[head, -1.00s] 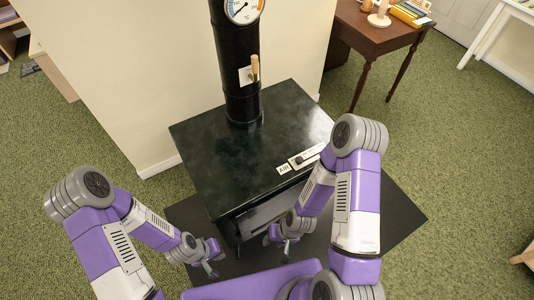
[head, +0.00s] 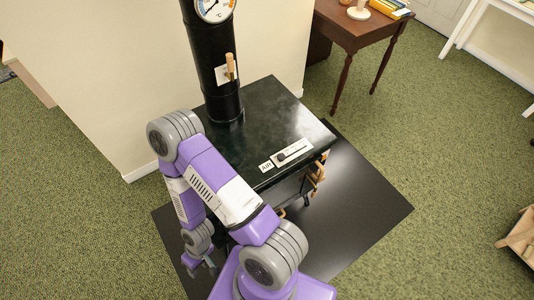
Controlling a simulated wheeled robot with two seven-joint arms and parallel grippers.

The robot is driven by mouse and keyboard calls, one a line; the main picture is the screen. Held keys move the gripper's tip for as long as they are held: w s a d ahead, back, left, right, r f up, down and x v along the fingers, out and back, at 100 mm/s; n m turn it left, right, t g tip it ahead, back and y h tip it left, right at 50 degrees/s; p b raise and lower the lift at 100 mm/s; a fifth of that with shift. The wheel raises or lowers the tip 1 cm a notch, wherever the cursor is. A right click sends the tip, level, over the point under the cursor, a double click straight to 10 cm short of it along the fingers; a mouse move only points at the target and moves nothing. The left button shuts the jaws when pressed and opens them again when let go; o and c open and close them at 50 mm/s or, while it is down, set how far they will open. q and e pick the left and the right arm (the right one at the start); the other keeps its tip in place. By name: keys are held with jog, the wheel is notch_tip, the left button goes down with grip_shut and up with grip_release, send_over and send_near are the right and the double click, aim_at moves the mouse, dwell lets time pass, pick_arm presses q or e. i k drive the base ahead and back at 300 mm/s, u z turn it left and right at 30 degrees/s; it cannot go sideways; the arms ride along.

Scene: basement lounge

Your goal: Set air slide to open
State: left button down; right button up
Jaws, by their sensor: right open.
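The air slide (head: 295,151) is a pale strip on the front part of the black stove's top (head: 270,118). Its small dark knob (head: 282,157) sits near the left end of the strip, beside a white "AIR" label (head: 266,166). My right gripper (head: 207,266) is low at the left, beside the stove's front left side and well apart from the slide. It is open and appears empty, though its fingers are small and partly dark. My left gripper is out of view.
A black flue pipe (head: 212,65) rises behind, with a wooden-handled damper (head: 230,67) and a round gauge (head: 214,8). Brass-coloured fittings (head: 317,175) project from the stove front. A dark floor plate (head: 365,205) lies clear at right. A brown table (head: 352,30) stands behind.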

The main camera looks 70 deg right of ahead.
aim_at(281, 157)
jog(key=k, duration=0.45)
jog(key=z, duration=0.7)
